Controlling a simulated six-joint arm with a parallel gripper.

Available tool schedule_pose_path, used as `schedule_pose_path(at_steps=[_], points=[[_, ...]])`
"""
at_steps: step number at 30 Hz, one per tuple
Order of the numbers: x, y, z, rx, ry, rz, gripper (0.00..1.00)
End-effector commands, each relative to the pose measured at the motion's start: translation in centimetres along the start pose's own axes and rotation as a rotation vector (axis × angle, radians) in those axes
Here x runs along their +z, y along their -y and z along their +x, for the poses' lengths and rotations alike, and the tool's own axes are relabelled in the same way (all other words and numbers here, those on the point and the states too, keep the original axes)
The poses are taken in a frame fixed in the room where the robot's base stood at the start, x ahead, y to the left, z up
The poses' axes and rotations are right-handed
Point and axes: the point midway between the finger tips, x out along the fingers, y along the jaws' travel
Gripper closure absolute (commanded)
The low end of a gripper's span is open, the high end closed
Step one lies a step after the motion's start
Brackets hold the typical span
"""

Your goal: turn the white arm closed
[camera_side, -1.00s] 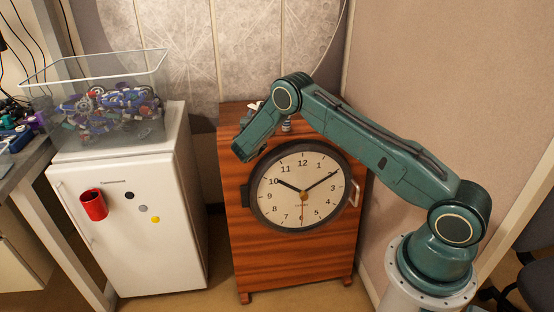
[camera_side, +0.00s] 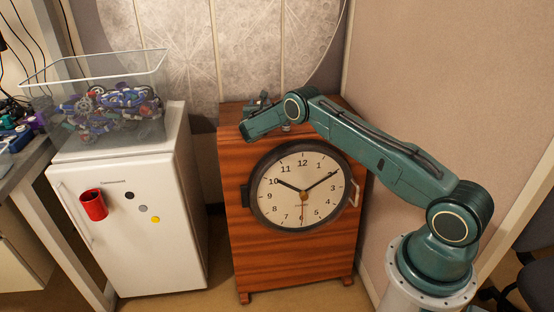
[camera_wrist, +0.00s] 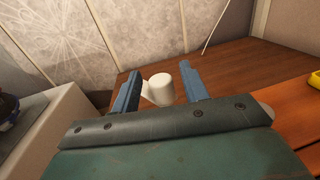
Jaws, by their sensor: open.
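A white part with a rounded upright knob (camera_wrist: 161,88) and a short arm (camera_wrist: 147,93) to its left shows in the wrist view, above the brown top of the wooden cabinet (camera_side: 240,200). It appears between my gripper's (camera_wrist: 160,68) two blue fingers. The fingers are apart, and I cannot tell whether either touches it. In the side view my gripper (camera_side: 262,103) is small and partly hidden behind my wrist, at the back left of the cabinet top. I cannot make out the white part there.
The cabinet front carries a round clock (camera_side: 301,187) with a pale handle (camera_side: 354,193) at its right. A white fridge (camera_side: 150,245) stands to the left, bearing a clear bin (camera_side: 130,70) of coloured parts. A yellow thing (camera_wrist: 314,79) shows at the wrist view's right edge.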

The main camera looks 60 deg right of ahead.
Motion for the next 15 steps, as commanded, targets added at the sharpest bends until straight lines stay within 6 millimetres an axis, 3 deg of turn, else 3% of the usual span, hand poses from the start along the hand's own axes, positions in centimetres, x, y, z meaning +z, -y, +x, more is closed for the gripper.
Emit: schedule_pose_path(at_steps=[14, 15], points=[[0.0, 0.03, 0.57, 0.0, 0.0, 0.0, 0.56], [0.0, 0.03, 0.57, 0.0, 0.0, 0.0, 0.61]])
